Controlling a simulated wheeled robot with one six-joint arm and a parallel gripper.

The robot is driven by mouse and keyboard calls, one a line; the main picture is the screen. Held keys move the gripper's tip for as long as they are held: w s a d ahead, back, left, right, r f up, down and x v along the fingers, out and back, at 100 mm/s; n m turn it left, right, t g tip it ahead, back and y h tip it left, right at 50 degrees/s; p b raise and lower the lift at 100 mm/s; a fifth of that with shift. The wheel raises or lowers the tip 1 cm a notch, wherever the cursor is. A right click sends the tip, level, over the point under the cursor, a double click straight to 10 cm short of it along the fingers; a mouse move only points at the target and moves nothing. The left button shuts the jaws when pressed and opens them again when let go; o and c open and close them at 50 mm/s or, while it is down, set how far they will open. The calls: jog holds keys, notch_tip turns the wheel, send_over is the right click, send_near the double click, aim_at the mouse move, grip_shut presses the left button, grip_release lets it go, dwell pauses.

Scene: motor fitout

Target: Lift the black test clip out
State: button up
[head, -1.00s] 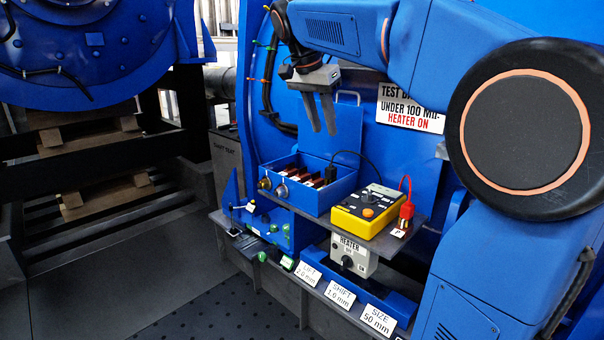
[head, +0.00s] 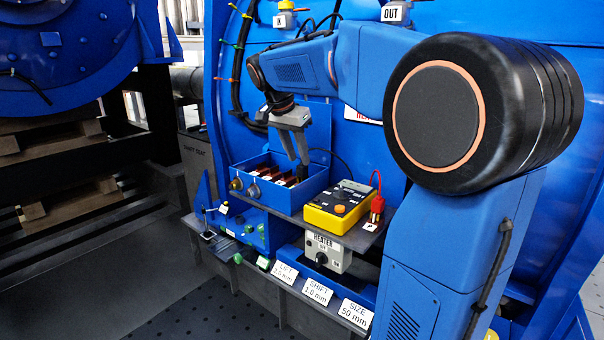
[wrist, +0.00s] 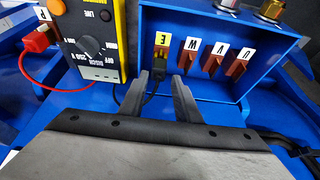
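The black test clip (wrist: 161,54) sits on the terminal marked E at one end of the row inside the open blue terminal box (wrist: 225,22). Its black lead runs out over the box edge. My gripper (wrist: 163,80) is open and empty, its two fingers spread to either side of the clip's line and pointing at it. In the head view my gripper (head: 298,162) hangs down at the right end of the blue box (head: 282,199). The fingers largely hide the clip there, and I cannot tell whether they touch it.
Brown terminals marked W, V and U (wrist: 237,68) stand beside the clip. A yellow tester (head: 338,208) and a red clip (head: 377,205) on a post are right of the box. The heater switch box (head: 328,251) is below. The box's blue wall is close to the fingers.

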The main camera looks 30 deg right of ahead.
aim_at(301, 163)
jog(key=shift+x, duration=2.7)
jog(key=shift+s, duration=0.15)
grip_shut()
